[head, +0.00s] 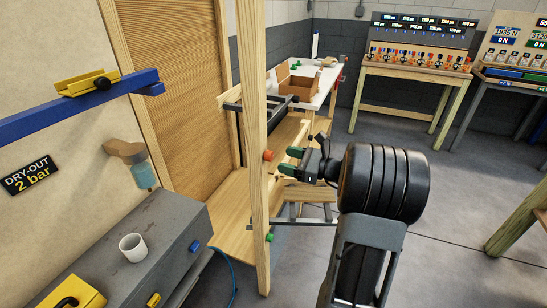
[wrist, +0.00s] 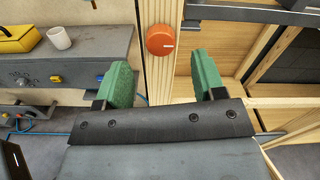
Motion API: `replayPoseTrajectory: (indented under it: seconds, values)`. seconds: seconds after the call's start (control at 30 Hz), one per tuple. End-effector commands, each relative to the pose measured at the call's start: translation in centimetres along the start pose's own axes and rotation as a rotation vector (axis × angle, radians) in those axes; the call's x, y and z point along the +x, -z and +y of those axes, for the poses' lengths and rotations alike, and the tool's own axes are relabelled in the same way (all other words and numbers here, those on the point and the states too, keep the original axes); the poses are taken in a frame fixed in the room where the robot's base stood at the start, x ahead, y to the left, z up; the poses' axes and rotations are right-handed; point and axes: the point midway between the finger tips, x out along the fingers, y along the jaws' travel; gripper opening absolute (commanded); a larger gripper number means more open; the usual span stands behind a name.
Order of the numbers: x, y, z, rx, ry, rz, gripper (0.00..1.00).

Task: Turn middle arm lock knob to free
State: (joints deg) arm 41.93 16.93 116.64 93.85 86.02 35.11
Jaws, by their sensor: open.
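An orange round knob (head: 268,155) sits on the side of an upright wooden post (head: 255,110); I take it to be the middle arm lock knob. In the wrist view the knob (wrist: 160,40) shows a short pale mark near its right side, roughly horizontal. My gripper (head: 290,161) has green fingers and is open and empty, close to the right of the knob in the head view. In the wrist view the knob appears beyond and between the spread fingertips (wrist: 161,70), apart from both. No label for the knob's positions is readable.
A green knob (head: 268,237) sits lower on the post. A grey cabinet (head: 165,240) with a white cup (head: 133,247) stands at left, under a blue rail (head: 60,122). A cardboard box (head: 297,87) and workbenches stand behind. Open floor lies to the right.

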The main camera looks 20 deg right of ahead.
Motion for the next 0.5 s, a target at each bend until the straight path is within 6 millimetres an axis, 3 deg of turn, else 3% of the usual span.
replayPoseTrajectory:
  seconds: [0.2, 0.5]
  values:
    - [3.2, 0.0, 0.0, 0.0, -0.002, 0.0, 0.63]
    - [4.9, 0.0, 0.0, -0.001, 0.0, 0.001, 0.63]
